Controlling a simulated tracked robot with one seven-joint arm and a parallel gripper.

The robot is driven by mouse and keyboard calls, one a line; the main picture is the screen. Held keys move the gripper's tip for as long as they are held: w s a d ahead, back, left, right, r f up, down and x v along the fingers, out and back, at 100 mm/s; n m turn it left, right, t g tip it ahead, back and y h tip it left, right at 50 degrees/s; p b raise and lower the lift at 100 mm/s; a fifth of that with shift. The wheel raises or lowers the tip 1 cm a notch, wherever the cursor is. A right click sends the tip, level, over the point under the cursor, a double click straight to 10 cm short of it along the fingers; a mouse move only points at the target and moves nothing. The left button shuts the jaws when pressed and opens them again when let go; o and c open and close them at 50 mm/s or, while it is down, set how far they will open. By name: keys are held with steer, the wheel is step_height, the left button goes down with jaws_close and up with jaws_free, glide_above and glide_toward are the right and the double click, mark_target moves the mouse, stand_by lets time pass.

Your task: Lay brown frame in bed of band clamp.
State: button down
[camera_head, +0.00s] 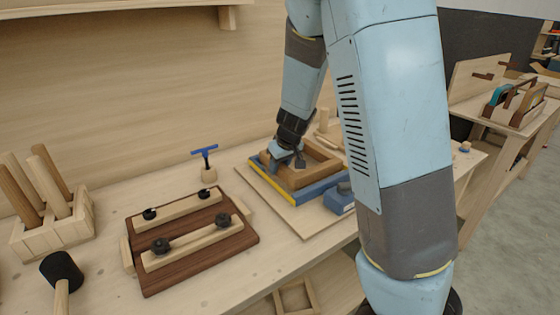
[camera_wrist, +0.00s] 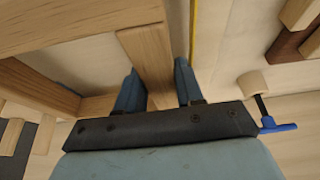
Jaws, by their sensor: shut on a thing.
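The brown frame (camera_head: 322,160) is a wooden rectangle at the band clamp, on the right part of the bench. My gripper (camera_head: 287,160) is shut on its near-left side. In the wrist view, the blue fingers (camera_wrist: 157,80) stand on both sides of a bar of the brown frame (camera_wrist: 148,45). The band clamp (camera_head: 318,189) has blue sides and a yellow strip along its left edge. The frame appears within the clamp's outline, but I cannot tell whether it rests on the bed or hangs just above it. My arm hides part of the right side.
A dark brown board (camera_head: 190,255) with pale bars and black knobs lies left of the clamp. A blue T-handled tool (camera_head: 207,165) stands behind it. A block with wooden legs (camera_head: 52,225) and a black mallet (camera_head: 62,272) are at the far left.

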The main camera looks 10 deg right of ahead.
steer(key=shift+f, duration=1.3)
steer(key=c, duration=0.6)
jaws_free()
steer(key=shift+c, duration=0.2)
steer(key=shift+r, duration=0.1)
steer(key=shift+r, duration=4.9)
